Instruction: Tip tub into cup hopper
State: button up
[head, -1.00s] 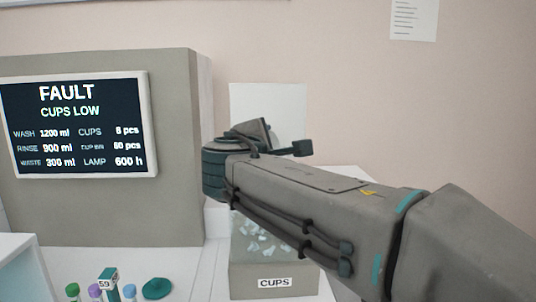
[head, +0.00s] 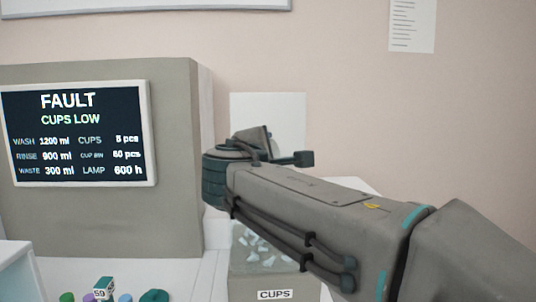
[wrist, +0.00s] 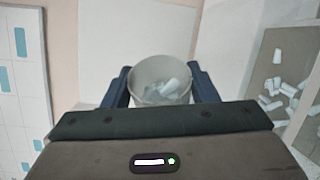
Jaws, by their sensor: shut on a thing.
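In the wrist view my gripper (wrist: 160,76) is shut on a pale round tub (wrist: 152,69), one dark blue finger on each side. The tub's open mouth faces the camera, and several small whitish cups lie inside. I cannot tell how far it is tilted. The grey box marked CUPS (head: 275,283) is in the head view at the bottom middle, with several pale cups inside. It seems to show at the right of the wrist view (wrist: 262,87), beside the tub and apart from it.
A grey machine (head: 185,150) stands at the left; its screen (head: 75,135) reads FAULT, CUPS LOW. Several coloured caps, a small box marked 59 (head: 104,288) and a teal round thing (head: 153,296) are at the lower left. A pale wall is behind.

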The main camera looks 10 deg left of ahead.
jog(key=shift+f+m+b, duration=0.1)
jog(key=shift+m+b, duration=0.3)
jog(key=shift+b, duration=0.75)
jog(key=shift+m+t+b, duration=0.3)
jog(key=shift+m+b, duration=0.1)
jog(key=shift+b, duration=0.4)
jog(key=shift+r, duration=0.2)
jog(key=shift+f+m+b, duration=0.15)
jog(key=shift+m+b, duration=0.55)
jog(key=shift+b, duration=0.85)
jog(key=shift+r+t, duration=0.25)
jog(key=shift+t, duration=0.05)
jog(key=shift+f+m+b, duration=0.2)
jog(key=shift+m+b, duration=0.3)
jog(key=shift+b, duration=0.55)
jog(key=shift+m+b, duration=0.4)
jog(key=shift+b, duration=0.2)
jog(key=shift+r+m+t+b, duration=0.25)
jog(key=shift+m+t+b, duration=0.05)
